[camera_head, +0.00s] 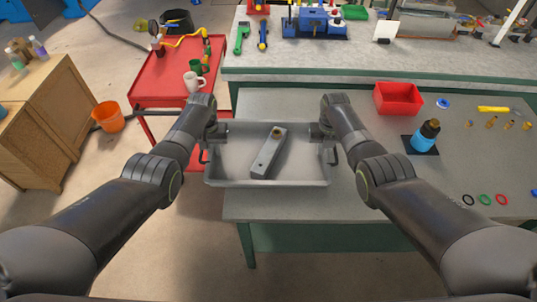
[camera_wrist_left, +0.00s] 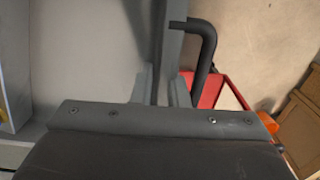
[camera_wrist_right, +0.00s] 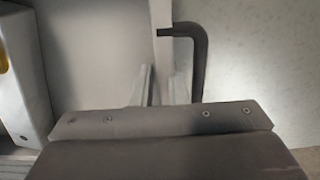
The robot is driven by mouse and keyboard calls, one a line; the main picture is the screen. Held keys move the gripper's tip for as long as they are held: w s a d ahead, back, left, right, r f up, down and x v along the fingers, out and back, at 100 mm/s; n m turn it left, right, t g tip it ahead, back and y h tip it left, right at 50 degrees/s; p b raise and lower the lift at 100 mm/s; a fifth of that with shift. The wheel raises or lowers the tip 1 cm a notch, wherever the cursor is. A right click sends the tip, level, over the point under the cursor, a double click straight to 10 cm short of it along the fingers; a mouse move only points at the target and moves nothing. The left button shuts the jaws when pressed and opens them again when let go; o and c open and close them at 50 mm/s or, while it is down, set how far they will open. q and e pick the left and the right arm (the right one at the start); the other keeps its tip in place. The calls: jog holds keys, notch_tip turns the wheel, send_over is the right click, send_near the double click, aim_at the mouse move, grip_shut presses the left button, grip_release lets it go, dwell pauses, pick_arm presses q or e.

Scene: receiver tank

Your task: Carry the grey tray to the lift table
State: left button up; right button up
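The grey tray (camera_head: 225,180) is in the middle of the head view, over the left edge of the grey bench and beyond it. A long grey metal block (camera_head: 268,158) with a brass-coloured end lies in it. My left gripper (camera_head: 208,133) is at the tray's left wall, its fingers (camera_wrist_left: 162,90) on both sides of the wall, beside a dark handle (camera_wrist_left: 203,50). My right gripper (camera_head: 322,133) is likewise on the right wall, its fingers (camera_wrist_right: 165,90) beside the other handle (camera_wrist_right: 200,55). Whether the tray touches the bench is hidden. I cannot tell which surface is the lift table.
The grey bench (camera_head: 290,207) holds a red bin (camera_head: 398,98), a blue bottle (camera_head: 425,138) and small fittings at right. A red cart (camera_head: 150,87) with a white mug (camera_head: 194,82) stands left of it. An orange bucket (camera_head: 109,116) and wooden cabinet (camera_head: 45,120) are further left.

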pick_arm(q)
jog(key=shift+c, duration=0.4)
pick_arm(e)
jog(key=shift+c, duration=0.4)
pick_arm(q)
grip_shut()
pick_arm(e)
grip_shut()
pick_arm(q)
jog(key=shift+w+r, duration=0.1)
jog(key=shift+r, duration=0.05)
pick_arm(e)
jog(key=shift+w+r, duration=0.1)
jog(key=shift+r, duration=0.05)
